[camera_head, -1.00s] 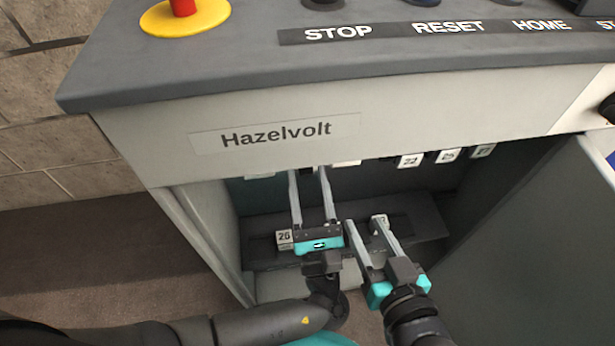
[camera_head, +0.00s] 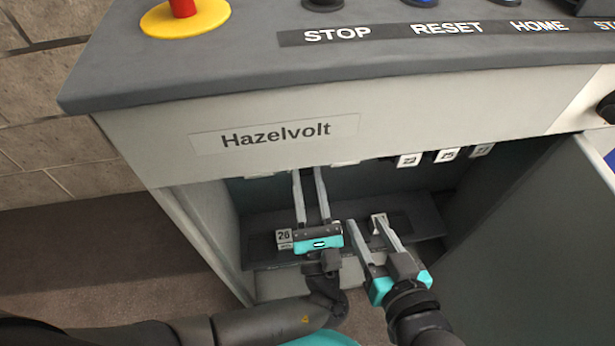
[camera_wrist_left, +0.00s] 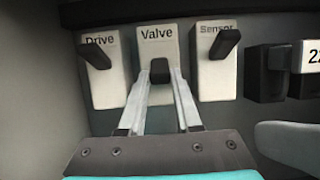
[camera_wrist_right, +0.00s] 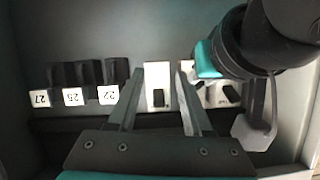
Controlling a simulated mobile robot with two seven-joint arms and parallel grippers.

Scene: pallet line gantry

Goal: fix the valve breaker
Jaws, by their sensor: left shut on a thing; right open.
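The Valve breaker (camera_wrist_left: 158,45) is a white block with a black lever (camera_wrist_left: 160,71), between the Drive breaker (camera_wrist_left: 103,78) and the Sensor breaker (camera_wrist_left: 214,78). The Valve lever sits lower in the left wrist view than its neighbours' levers. My left gripper (camera_wrist_left: 159,85) is shut on the Valve lever; in the head view its fingers (camera_head: 308,172) reach under the cabinet's front panel, which hides the breaker faces. My right gripper (camera_head: 365,222) is open and empty, below and right of the left one. In the right wrist view, the Sensor breaker (camera_wrist_right: 157,76) shows beyond its fingers.
Several black breakers with numbered tags (camera_head: 409,161) hang to the right inside the Hazelvolt cabinet (camera_head: 400,120). A shelf (camera_head: 430,215) with a tag 26 (camera_head: 284,236) lies below. The cabinet door (camera_head: 545,250) stands open at the right. My two grippers are close together.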

